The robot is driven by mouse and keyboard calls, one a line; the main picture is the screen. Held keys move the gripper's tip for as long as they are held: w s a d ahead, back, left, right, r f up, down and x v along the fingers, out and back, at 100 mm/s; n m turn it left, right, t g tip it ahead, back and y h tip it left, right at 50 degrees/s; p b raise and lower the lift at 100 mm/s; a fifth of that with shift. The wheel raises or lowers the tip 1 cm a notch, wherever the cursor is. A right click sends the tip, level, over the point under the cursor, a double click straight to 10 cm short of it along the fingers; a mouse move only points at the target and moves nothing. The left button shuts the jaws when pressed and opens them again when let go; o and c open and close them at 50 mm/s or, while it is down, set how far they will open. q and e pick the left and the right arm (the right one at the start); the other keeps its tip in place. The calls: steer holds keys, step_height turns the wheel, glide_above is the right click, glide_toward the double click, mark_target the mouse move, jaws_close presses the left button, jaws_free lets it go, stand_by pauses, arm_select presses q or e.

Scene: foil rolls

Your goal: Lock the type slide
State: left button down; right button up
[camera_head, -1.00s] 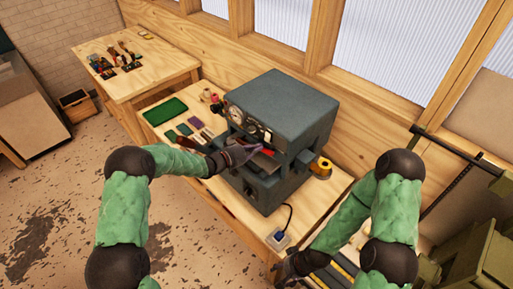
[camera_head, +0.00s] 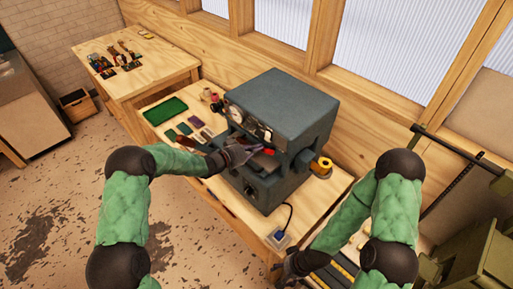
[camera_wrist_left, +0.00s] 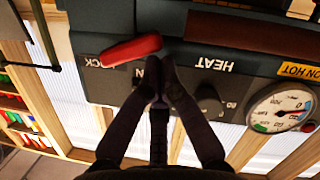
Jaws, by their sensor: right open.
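The dark grey foil machine (camera_head: 285,105) stands on the wooden bench. In the left wrist view its front panel (camera_wrist_left: 240,62) appears upside down, with a red lever (camera_wrist_left: 132,49) beside a partly hidden label that reads like LOCK. The type slide cannot be made out clearly. My left gripper (camera_head: 254,150) is at the machine's front opening. In the left wrist view its fingertips (camera_wrist_left: 161,78) are together, close by the lever's right end; I cannot tell whether they touch it. My right gripper (camera_head: 282,270) is open, low near the bench's front edge, partly hidden.
A socket box (camera_head: 279,239) sits at the bench's front.

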arm_select(q)
steer(key=shift+f+b, duration=0.5)
steer(key=shift+b, duration=0.1)
stand_by(1.0)
steer(key=shift+a, duration=0.1)
steer(key=v, duration=1.2)
steer(key=shift+f, duration=0.1)
stand_by(0.3)
